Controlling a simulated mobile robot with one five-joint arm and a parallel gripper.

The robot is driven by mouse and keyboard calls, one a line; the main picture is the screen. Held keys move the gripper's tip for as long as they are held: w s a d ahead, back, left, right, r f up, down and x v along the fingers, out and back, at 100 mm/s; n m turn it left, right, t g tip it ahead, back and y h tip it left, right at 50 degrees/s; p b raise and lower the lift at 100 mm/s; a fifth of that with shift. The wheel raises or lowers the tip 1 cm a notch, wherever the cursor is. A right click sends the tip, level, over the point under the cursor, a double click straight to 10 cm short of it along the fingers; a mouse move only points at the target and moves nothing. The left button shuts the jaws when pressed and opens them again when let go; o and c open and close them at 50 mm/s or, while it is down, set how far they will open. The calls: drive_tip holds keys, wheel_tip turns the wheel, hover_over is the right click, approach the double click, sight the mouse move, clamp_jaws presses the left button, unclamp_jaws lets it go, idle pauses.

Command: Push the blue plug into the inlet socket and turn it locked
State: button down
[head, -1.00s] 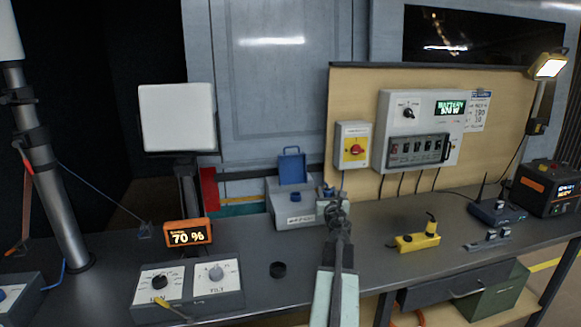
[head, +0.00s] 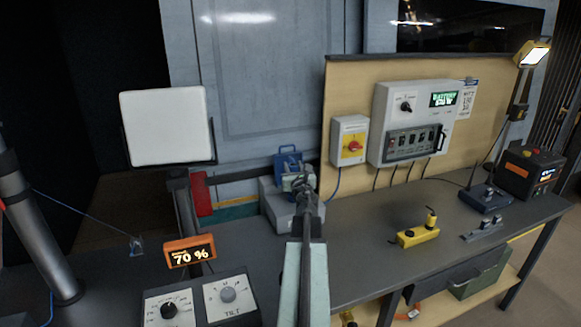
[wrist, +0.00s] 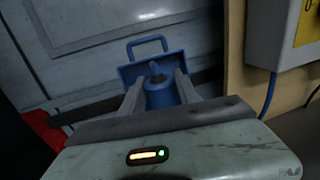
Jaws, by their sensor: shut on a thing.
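The blue plug (wrist: 159,94) is between the two fingers of my gripper (wrist: 158,88) in the wrist view. My gripper is shut on it. The grey inlet box (head: 272,208) stands at the back of the bench in the head view, with a raised blue lid (head: 288,153) and loop handle. The lid also shows in the wrist view (wrist: 128,74), just beyond the plug. In the head view my gripper (head: 301,180) is in front of the lid's lower right. The socket opening is hidden behind plug and gripper, so I cannot tell whether the plug touches it.
A yellow box with a red switch (head: 352,146) and a grey battery panel (head: 382,92) are on the board to the right. A yellow block (head: 417,237) lies on the bench. A 70 % display (head: 190,252) and two knob boxes (head: 228,300) stand at left.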

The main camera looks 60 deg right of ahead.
drive_tip(key=shift+s+f+b, duration=0.1)
drive_tip(key=shift+f+b, duration=2.15)
drive_tip(key=shift+f, duration=0.2)
drive_tip(key=shift+f+b, duration=1.6)
drive_tip(key=shift+b, duration=0.3)
drive_tip(key=n+t+y, duration=0.2)
drive_tip(key=y, duration=0.1)
drive_tip(key=shift+s+d+n+t, duration=0.1)
drive_tip(key=shift+d+n+t, duration=0.2)
drive_tip(key=shift+t, duration=0.1)
drive_tip(key=shift+a+n+y, duration=0.3)
drive_tip(key=shift+y, duration=0.1)
drive_tip(key=shift+t, duration=0.3)
